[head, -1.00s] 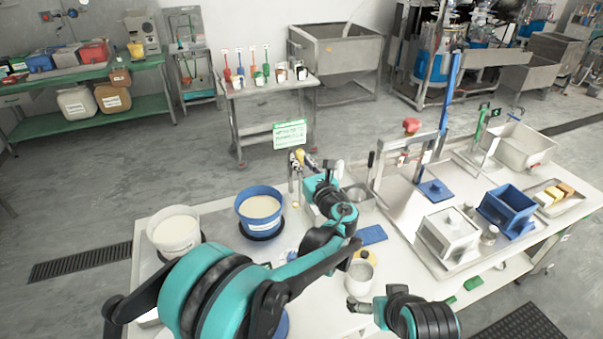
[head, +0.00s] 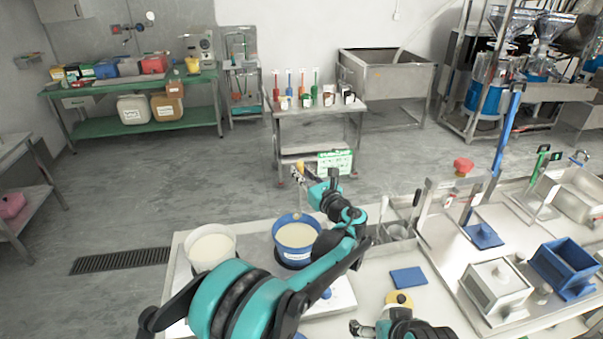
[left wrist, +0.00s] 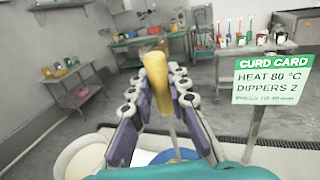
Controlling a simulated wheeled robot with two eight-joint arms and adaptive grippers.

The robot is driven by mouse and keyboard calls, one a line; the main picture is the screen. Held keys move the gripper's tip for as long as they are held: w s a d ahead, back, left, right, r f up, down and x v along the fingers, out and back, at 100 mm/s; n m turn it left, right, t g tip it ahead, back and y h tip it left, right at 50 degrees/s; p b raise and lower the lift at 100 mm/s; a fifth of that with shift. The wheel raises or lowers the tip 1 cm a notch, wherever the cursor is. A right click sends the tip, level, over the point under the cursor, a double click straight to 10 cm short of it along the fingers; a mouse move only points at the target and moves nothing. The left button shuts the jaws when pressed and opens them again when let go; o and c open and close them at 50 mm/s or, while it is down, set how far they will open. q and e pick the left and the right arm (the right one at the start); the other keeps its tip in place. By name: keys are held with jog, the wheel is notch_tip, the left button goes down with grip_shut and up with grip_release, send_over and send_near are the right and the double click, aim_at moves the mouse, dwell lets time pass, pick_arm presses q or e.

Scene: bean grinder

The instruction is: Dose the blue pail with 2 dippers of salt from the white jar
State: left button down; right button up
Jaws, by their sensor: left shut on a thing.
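My left gripper (head: 306,174) is shut on a yellow-handled tool, apparently a dipper (left wrist: 156,85), held above and behind the blue pail. A thin rod shows below the handle in the left wrist view; its lower end is hidden. The blue pail (head: 281,254) holds pale liquid and stands on the table, partly covered by my left arm. Its blue rim also shows low in the left wrist view (left wrist: 170,156). My right gripper (head: 362,327) is at the bottom edge, its jaw opening unclear. A yellow round piece (head: 398,299) is beside it; the white jar there is mostly hidden.
A white pail (head: 212,262) of pale liquid stands left of the blue pail. The card (head: 335,163) reads heat 80 °C, dippers 2. A blue pad (head: 409,278) lies to the right. A metal box (head: 497,286) and blue mould (head: 565,266) stand farther right.

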pick_arm(q)
jog(key=s+a+f+n+b, duration=0.5)
jog(key=a+n, duration=0.2)
jog(key=s+a+f+n+y+b, duration=0.1)
jog(key=s+a+f+n+b, duration=0.4)
jog(key=a+n, duration=0.3)
jog(key=shift+s+f+y+b, duration=0.15)
jog(key=shift+f+y+b, duration=0.15)
jog(key=shift+f+b, duration=0.45)
jog(key=shift+a+r, duration=0.1)
dwell(0.8)
